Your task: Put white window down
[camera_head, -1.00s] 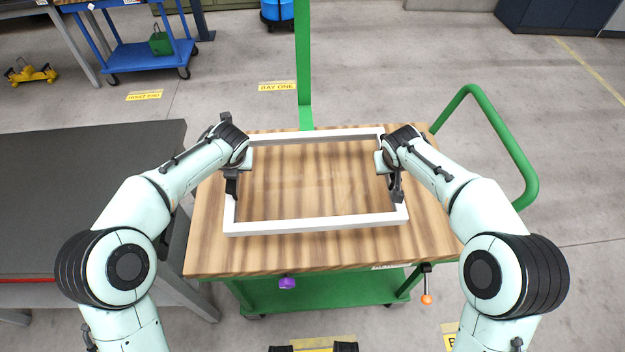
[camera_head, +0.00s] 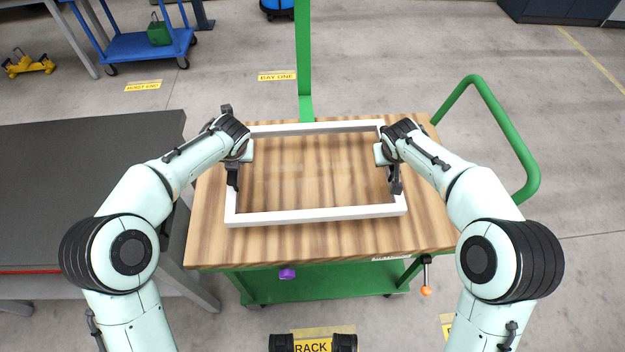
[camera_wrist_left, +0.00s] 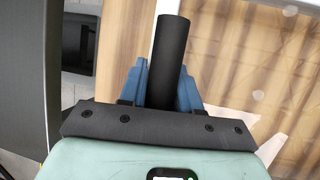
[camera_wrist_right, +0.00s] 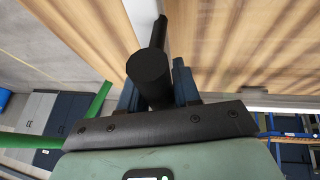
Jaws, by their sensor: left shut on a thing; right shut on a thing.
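The white window (camera_head: 315,215) is a rectangular white frame with a clear pane, over the wooden top of the green cart (camera_head: 330,242). Wood grain shows through the pane. I cannot tell whether the frame touches the wood or is just above it. My left gripper (camera_head: 234,170) is shut on the frame's left side, and my right gripper (camera_head: 392,170) is shut on its right side. The left wrist view shows the blue fingers (camera_wrist_left: 162,85) at the white bar. The right wrist view shows the fingers (camera_wrist_right: 158,88) at the other bar.
A dark grey table (camera_head: 80,190) stands close on the left. A green post (camera_head: 303,60) rises behind the cart top, and a green handle (camera_head: 515,150) curves out at right. A blue trolley (camera_head: 140,45) is farther back. Bare wood lies in front of the window.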

